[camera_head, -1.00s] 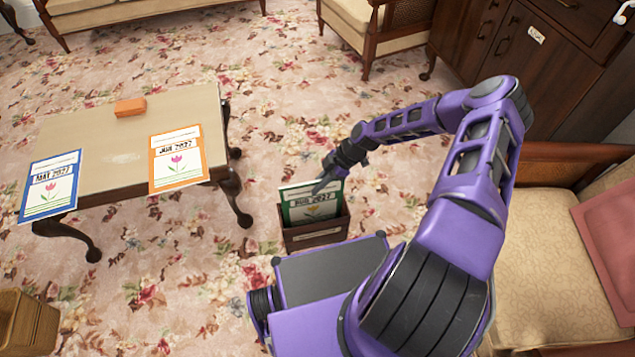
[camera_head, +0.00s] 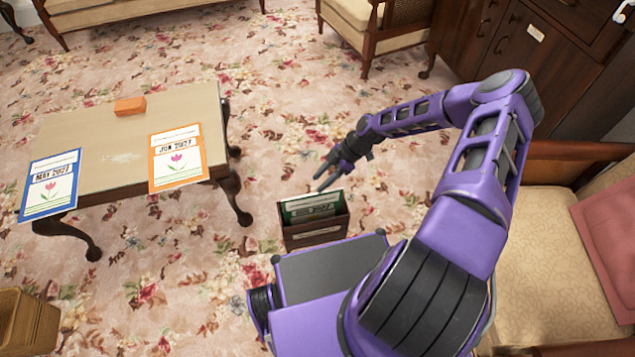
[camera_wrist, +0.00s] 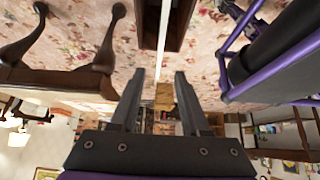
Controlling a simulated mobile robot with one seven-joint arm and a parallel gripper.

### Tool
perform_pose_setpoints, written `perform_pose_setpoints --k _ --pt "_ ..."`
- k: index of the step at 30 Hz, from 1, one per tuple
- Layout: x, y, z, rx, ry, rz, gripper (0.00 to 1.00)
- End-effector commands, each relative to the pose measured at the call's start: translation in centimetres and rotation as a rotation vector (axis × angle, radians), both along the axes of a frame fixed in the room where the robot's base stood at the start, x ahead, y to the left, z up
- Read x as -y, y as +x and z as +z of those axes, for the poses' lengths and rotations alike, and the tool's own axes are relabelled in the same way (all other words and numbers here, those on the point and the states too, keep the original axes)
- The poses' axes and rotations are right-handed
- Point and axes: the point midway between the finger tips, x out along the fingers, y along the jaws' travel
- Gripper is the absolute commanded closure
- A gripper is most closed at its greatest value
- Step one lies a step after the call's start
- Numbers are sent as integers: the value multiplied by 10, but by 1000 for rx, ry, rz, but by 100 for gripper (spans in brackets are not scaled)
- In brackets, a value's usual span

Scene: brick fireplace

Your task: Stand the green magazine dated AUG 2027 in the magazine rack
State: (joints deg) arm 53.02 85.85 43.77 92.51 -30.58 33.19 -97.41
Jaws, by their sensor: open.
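The green magazine (camera_head: 312,207) stands in the brown magazine rack (camera_head: 316,233), with only its upper part showing above the front wall. Its printed date is partly hidden and hard to read now. My gripper (camera_head: 321,182) is open and empty, just above the magazine's top edge. In the wrist view the two fingers (camera_wrist: 160,75) are spread apart, and the magazine (camera_wrist: 163,35) shows as a thin pale edge beyond them, in the dark rack (camera_wrist: 181,18).
A low table (camera_head: 100,140) at left holds a blue MAY 2027 magazine (camera_head: 50,187), an orange JUN 2027 magazine (camera_head: 177,160) and an orange block (camera_head: 130,107). A wicker basket (camera_head: 30,322) stands at lower left. An armchair (camera_head: 545,250) is at right.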

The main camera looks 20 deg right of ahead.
Motion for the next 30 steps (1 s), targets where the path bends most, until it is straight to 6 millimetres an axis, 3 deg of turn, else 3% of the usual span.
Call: perform_pose_setpoints --k 15,21,30 --pt "71 -2 101 3 -1 -3 54" --pt "84 -3 120 1 0 -1 54" --pt "87 -3 124 1 1 -1 54"
